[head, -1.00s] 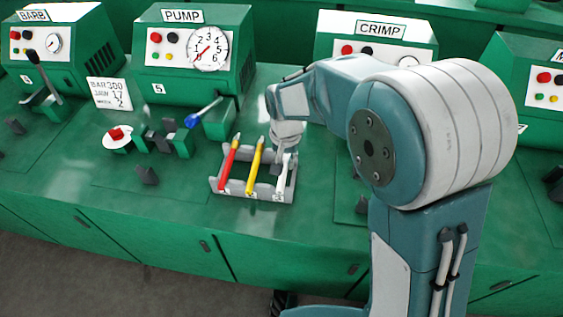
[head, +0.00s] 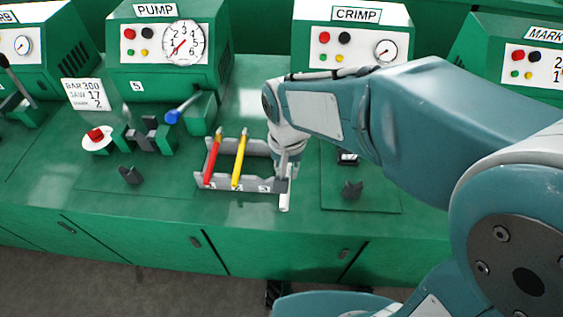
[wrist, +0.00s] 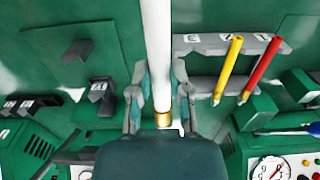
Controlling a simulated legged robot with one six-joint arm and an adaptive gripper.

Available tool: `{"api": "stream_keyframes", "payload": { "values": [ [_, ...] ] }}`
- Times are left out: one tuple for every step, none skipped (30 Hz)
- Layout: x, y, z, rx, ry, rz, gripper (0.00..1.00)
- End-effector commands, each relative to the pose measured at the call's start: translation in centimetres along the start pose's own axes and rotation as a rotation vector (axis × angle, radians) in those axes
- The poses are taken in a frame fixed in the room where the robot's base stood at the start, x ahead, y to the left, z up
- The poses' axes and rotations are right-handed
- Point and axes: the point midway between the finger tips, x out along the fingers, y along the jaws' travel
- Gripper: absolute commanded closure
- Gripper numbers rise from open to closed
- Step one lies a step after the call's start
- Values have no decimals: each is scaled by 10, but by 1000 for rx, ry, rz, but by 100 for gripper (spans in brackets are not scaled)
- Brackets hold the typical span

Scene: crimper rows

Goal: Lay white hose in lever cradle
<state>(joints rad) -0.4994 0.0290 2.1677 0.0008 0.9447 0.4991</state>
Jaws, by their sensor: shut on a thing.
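The white hose (wrist: 157,55) is between the fingers of my gripper (wrist: 157,100), with its brass end (wrist: 163,119) close to the palm in the wrist view. In the head view the hose (head: 284,196) shows below my gripper (head: 287,158), at the right end of the grey rack (head: 250,185). Its clearance above the rack is hard to tell. Dark blocks (head: 352,188) and (head: 348,159) stand on the plate before the CRIMP machine, right of my gripper. The blue-knobbed lever (head: 180,112) stands by the PUMP machine. I cannot tell which part is the lever cradle.
A red hose (head: 212,160) and a yellow hose (head: 239,160) lie in the rack. The PUMP machine (head: 160,45) and CRIMP machine (head: 350,42) stand behind. The green bench (head: 130,200) has a front edge above drawers. My arm hides part of the right side.

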Motion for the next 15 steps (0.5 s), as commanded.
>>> {"api": "stream_keyframes", "payload": {
  "values": [
    [-1, 1, 2, 0, 1, 0, 100],
    [-2, 1, 2, 0, 1, 0, 100],
    [-2, 2, 2, 1, 1, 0, 100],
    [-2, 3, 2, 1, 1, 0, 100],
    [-2, 5, 0, 2, 0, 0, 100],
    [-1, 7, -3, 4, 0, 0, 100],
    [-1, 10, -6, 6, -1, 1, 100],
    [0, 13, -10, 7, -1, 1, 100],
    [0, 18, -16, 9, -1, 1, 100],
    [0, 23, -22, 11, -1, 1, 100],
    [1, 28, -27, 12, -1, 1, 100],
    [2, 34, -34, 13, -1, 1, 100],
    [2, 40, -39, 15, -1, 1, 100],
    [3, 45, -45, 15, -1, 0, 100],
    [4, 52, -52, 17, -1, 1, 100]
  ]
}}
